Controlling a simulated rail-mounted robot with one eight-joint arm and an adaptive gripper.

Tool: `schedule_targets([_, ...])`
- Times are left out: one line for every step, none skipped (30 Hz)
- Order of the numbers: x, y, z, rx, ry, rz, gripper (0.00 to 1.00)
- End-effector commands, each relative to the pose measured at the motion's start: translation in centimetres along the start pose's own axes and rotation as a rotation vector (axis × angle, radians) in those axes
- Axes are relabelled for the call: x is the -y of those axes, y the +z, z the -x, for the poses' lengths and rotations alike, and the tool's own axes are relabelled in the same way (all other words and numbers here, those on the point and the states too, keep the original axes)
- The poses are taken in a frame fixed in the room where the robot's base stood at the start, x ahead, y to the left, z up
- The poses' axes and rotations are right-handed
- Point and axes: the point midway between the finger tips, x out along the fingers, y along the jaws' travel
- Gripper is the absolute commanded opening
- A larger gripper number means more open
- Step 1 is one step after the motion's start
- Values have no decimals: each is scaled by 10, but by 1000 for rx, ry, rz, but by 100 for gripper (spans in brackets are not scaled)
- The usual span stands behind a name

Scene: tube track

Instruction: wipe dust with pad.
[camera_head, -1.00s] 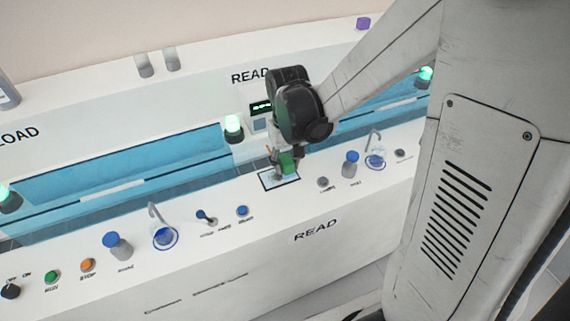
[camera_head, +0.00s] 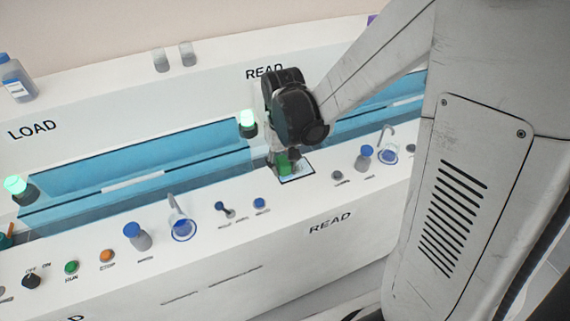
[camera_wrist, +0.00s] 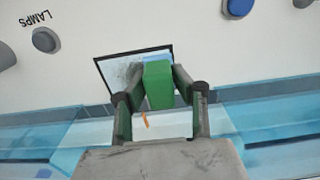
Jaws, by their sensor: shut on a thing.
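My gripper (camera_wrist: 160,88) is shut on a green block-shaped pad (camera_wrist: 158,85), with a light blue part (camera_wrist: 156,58) showing at its far edge. In the head view my gripper (camera_head: 282,160) holds the green pad (camera_head: 284,166) over the left part of a small black-framed panel (camera_head: 298,172). In the wrist view the framed panel (camera_wrist: 112,64) has a grey, dusty-looking patch (camera_wrist: 122,73) on its left side, beside the pad.
A long blue translucent cover (camera_head: 140,180) runs behind the panel. Knobs, buttons and blue-capped bottles (camera_head: 135,235) line the ledge on both sides. A small round knob (camera_head: 337,175) is just right of the panel.

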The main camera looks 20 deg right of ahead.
Motion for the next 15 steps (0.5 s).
schedule_targets([1,1,6,0,0,0,0])
schedule_targets([2,1,6,0,0,0,0])
schedule_targets([2,0,5,0,0,0,0])
schedule_targets([2,0,8,0,0,-1,0])
schedule_targets([2,0,8,0,0,-1,0])
schedule_targets([2,1,22,0,0,-1,0])
schedule_targets([2,1,24,0,0,-1,0])
schedule_targets([2,0,26,0,0,-1,0])
schedule_targets([2,0,30,0,0,-1,0])
schedule_targets([2,0,33,0,0,-1,0])
schedule_targets([2,0,35,0,0,-1,0])
schedule_targets([2,0,39,0,0,-1,0])
schedule_targets([2,0,42,0,0,-1,0])
schedule_targets([2,0,44,0,0,-1,0])
schedule_targets([2,1,48,0,0,-1,0])
